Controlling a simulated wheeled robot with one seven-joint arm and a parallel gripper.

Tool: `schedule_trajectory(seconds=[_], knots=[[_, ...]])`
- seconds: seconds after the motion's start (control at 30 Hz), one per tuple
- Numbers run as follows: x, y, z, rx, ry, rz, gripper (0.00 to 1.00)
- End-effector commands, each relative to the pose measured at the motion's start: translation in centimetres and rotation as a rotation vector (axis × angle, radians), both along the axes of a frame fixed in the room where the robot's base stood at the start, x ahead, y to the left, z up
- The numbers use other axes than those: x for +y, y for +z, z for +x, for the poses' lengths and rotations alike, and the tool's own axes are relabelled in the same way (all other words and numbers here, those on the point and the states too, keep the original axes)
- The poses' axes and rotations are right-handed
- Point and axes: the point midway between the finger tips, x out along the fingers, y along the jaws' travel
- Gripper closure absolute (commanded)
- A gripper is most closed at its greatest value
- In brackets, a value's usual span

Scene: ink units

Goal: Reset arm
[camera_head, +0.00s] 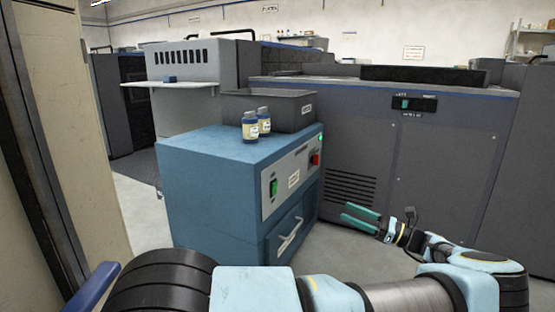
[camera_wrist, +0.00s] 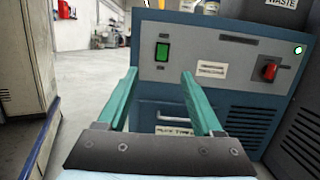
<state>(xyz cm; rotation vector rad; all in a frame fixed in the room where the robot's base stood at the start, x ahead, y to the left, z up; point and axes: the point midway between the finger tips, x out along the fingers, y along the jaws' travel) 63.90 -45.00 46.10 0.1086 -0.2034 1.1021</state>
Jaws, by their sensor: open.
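My gripper (camera_head: 360,217) is at the right of the head view, in front of the dark machine and to the right of the blue cabinet (camera_head: 200,170). Its two green fingers are spread, with nothing between them. In the wrist view my gripper (camera_wrist: 156,88) points at the front of the blue cabinet, which carries a green switch (camera_wrist: 162,51) and a red knob (camera_wrist: 269,71). The fingers appear apart from the cabinet. My arm runs along the bottom of the head view.
Two small labelled bottles (camera_head: 250,127) stand on the cabinet top beside a dark waste bin (camera_head: 285,110). A large dark machine (camera_head: 440,150) stands at the right. A beige cabinet (camera_head: 65,120) is close on the left. Some floor (camera_head: 140,205) shows clear between them.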

Motion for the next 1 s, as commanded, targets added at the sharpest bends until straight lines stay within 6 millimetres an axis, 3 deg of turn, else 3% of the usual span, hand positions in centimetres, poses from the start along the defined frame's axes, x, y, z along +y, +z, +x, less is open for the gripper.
schedule_trajectory(seconds=[0.27,0.47,0.6,0.8,1.0], knots=[[4.6,0.3,1.7,0.017,0.092,-0.124,0.32],[9.9,0.2,2.8,0.024,0.200,-0.270,0.32],[14.7,-0.1,2.9,0.018,0.308,-0.415,0.32],[22.4,-0.9,0.8,-0.037,0.534,-0.729,0.32],[26.6,-1.0,-3.1,-0.159,0.753,-1.050,0.32]])
